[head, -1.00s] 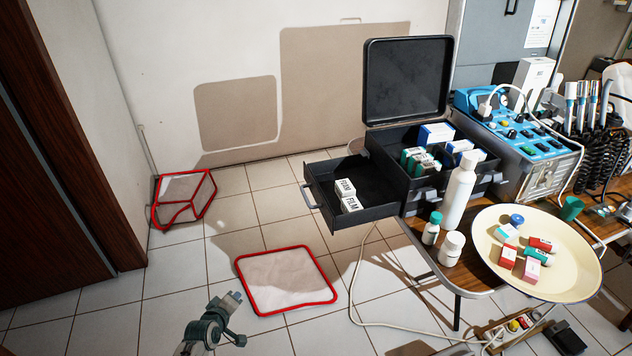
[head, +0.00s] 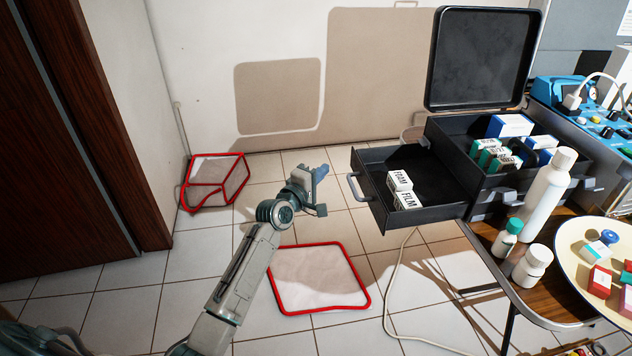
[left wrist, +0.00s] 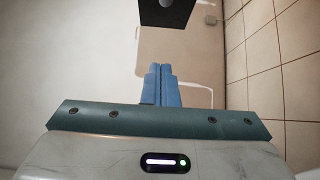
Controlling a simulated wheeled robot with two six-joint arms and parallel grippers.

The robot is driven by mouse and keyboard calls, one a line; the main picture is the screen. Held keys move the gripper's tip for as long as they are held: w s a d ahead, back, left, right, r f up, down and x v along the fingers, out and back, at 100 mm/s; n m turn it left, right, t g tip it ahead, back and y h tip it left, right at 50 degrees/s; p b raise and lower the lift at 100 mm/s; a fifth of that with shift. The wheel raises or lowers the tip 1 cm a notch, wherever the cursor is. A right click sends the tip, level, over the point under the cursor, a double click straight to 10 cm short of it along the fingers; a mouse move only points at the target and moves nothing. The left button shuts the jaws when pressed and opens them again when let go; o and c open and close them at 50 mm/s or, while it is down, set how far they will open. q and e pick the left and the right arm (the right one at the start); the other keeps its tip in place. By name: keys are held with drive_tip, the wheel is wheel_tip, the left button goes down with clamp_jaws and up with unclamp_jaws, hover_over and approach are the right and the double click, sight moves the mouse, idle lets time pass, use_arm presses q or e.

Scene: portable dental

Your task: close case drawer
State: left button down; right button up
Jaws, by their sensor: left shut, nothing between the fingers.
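The black case (head: 480,180) stands on the small table with its lid up. Its drawer (head: 437,212) is pulled out to the left and holds small white FILM boxes (head: 403,190). The drawer's grey handle (head: 357,187) is on its left end. My left gripper (head: 322,171) is shut and empty, a short way left of the handle and apart from it. In the left wrist view the shut blue fingers (left wrist: 161,84) point toward a dark face (left wrist: 168,14) at the top, which looks like the drawer's end. My right gripper is not in view.
White bottles (head: 548,190) and a cream tray (head: 570,232) stand on the wooden table (head: 545,290) by the case. A red-edged mat (head: 318,280) and a red-edged box (head: 213,182) are on the floor. A cable (head: 390,285) hangs below the drawer.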

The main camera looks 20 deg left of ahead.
use_arm(q)
drive_tip(key=w+d, duration=0.4)
drive_tip(key=w, duration=0.2)
drive_tip(key=shift+w+b, duration=0.15)
drive_tip(key=shift+b, duration=0.15)
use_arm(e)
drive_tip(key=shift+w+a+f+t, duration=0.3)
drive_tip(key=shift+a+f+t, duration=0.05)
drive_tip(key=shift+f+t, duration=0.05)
